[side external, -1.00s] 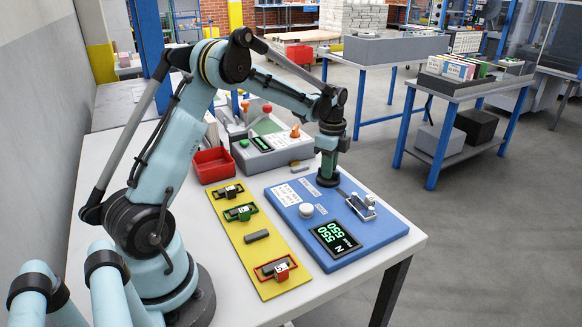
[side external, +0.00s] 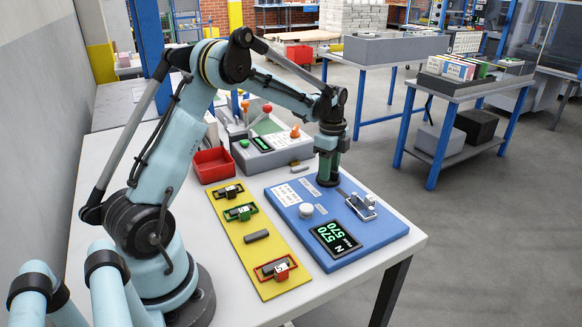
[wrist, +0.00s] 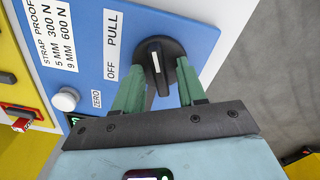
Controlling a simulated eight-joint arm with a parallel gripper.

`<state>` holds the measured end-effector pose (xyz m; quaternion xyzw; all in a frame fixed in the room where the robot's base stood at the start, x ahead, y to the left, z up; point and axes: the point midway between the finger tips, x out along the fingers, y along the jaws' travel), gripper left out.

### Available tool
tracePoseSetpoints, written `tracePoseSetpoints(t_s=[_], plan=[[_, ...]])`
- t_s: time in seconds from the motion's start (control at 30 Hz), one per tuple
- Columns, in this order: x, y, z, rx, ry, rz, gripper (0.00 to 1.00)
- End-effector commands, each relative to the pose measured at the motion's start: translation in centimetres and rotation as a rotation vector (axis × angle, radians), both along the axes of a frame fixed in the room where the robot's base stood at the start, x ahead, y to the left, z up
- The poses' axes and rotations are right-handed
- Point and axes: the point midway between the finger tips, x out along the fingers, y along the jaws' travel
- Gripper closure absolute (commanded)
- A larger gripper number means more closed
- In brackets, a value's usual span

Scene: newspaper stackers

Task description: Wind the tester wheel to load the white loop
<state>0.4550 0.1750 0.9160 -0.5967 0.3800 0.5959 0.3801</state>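The blue tester (side external: 285,196) lies on the white bench; its green-lit display (side external: 336,238) reads 570 on both lines, with an N. Its black wheel (wrist: 160,48) has a raised ridge with a white mark, beside the OFF and PULL labels in the wrist view. My gripper (wrist: 160,66) has its green fingers on opposite sides of the wheel, at its rim. In the side view my gripper (side external: 327,180) stands upright over the tester's far end and hides the wheel. A metal clamp fixture (side external: 359,209) sits at the tester's right; the white loop there is too small to make out.
A yellow board (side external: 228,217) with several small holders lies left of the tester. A red bin (side external: 213,164) and a grey control box (side external: 277,155) stand behind. A white knob (wrist: 66,98) sits by the ZERO label. The bench edge is close on the right.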

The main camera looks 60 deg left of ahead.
Motion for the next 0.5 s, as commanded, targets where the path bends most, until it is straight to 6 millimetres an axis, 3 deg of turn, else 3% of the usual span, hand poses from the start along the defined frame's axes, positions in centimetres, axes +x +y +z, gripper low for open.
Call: tracePoseSetpoints(t_s=[0.27, 0.5], plan=[[0.0, 0.0, 0.6, 0.0, 0.001, 0.0, 0.6], [0.0, 0.0, 4.7, 0.001, 0.0, 0.0, 0.6]])
